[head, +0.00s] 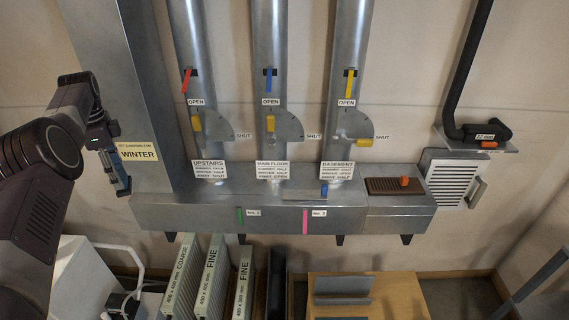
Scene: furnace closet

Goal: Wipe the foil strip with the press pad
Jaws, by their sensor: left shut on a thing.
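A pale grey strip (300,195), which looks like the foil strip, lies on top of the long metal duct box. A small blue piece (324,190) sits at its right end; I cannot tell whether it is the press pad. My left gripper (121,185) points down at the left, in front of the big duct and apart from the strip. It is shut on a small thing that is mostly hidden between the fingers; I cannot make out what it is. My right gripper is not in view.
The metal duct box (190,218) carries three pipes with coloured levers and dampers. A brown panel (386,191) with an orange knob (404,181) is on its right part. Filters (214,275) and a wooden stand (400,290) stand below. A yellow card (139,153) is beside my left gripper.

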